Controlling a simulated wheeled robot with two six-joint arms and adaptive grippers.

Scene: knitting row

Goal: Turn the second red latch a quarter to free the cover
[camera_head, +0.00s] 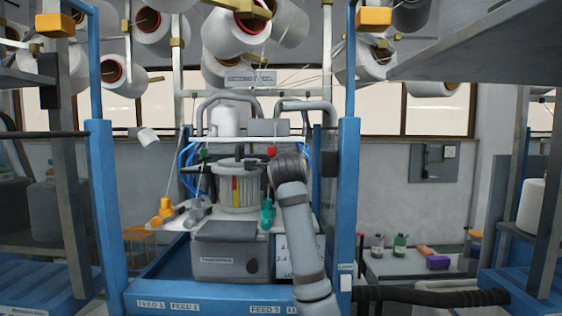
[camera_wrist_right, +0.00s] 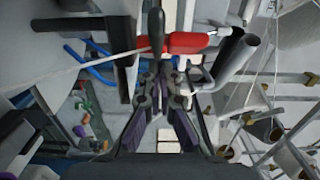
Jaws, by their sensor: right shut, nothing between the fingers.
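A red latch (camera_wrist_right: 188,42) lies across the top of the right wrist view, with a bare metal end at its right. A dark bar crosses its left part. My right gripper (camera_wrist_right: 165,68) is shut and empty, its fingertips just below the red latch; I cannot tell whether they touch it. In the head view a small red piece (camera_head: 271,152) shows on the knitting machine, beside my right arm's wrist; the right fingers are not clear there. I cannot tell which part is the cover. My left gripper is not in view.
A ribbed pale cylinder (camera_head: 238,192) stands in the machine's middle, above a grey box (camera_head: 226,252). Blue posts (camera_head: 346,200) frame it on both sides. Yarn cones (camera_head: 227,32) hang above. A grey shelf (camera_head: 490,45) juts in at upper right. Bottles stand on a bench (camera_head: 420,263) behind.

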